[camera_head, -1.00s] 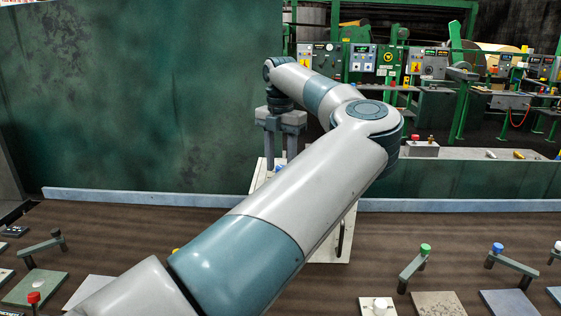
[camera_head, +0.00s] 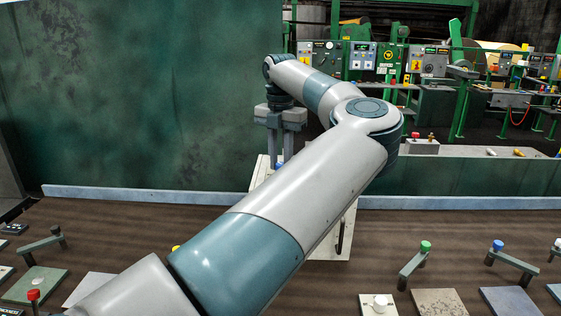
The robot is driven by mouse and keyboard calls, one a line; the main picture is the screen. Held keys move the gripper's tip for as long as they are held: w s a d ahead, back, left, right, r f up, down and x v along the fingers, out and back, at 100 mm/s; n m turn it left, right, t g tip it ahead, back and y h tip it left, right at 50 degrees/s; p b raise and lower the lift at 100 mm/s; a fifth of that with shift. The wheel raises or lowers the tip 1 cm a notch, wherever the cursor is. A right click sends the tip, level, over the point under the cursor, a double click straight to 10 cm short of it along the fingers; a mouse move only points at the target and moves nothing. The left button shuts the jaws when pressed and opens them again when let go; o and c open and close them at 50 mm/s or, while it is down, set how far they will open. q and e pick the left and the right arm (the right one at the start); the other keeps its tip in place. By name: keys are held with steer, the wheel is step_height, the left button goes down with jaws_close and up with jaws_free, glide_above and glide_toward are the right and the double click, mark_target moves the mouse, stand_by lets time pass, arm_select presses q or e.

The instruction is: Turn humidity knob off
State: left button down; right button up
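My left arm crosses the view from the lower left. Its gripper (camera_head: 280,150) points down over the far end of a pale panel (camera_head: 333,245). Its two fingers are apart, with a gap between them. A small blue knob (camera_head: 279,165) shows just below and between the fingers; its lower part is hidden behind my forearm. I cannot tell whether the fingers touch it, and no label shows that it is the humidity knob. My arm hides most of the panel. My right gripper is not in view.
Levers with a green knob (camera_head: 425,246) and a blue knob (camera_head: 497,246) stand on the brown surface at right. A red knob (camera_head: 33,295) is at lower left. A green wall (camera_head: 150,95) rises behind. Control boxes (camera_head: 385,57) stand in the background.

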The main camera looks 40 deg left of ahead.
arm_select(q)
steer(key=n+b, duration=0.1)
steer(key=n, duration=0.3)
steer(key=shift+n, duration=0.3)
steer(key=shift+n+b, duration=0.35)
steer(key=shift+n, duration=3.65)
steer(key=c, duration=2.5)
jaws_free()
steer(key=shift+n, duration=0.4)
steer(key=shift+c, duration=0.2)
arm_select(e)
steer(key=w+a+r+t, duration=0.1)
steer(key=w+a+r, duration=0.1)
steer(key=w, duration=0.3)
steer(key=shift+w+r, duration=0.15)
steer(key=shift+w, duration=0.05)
arm_select(q)
jaws_close()
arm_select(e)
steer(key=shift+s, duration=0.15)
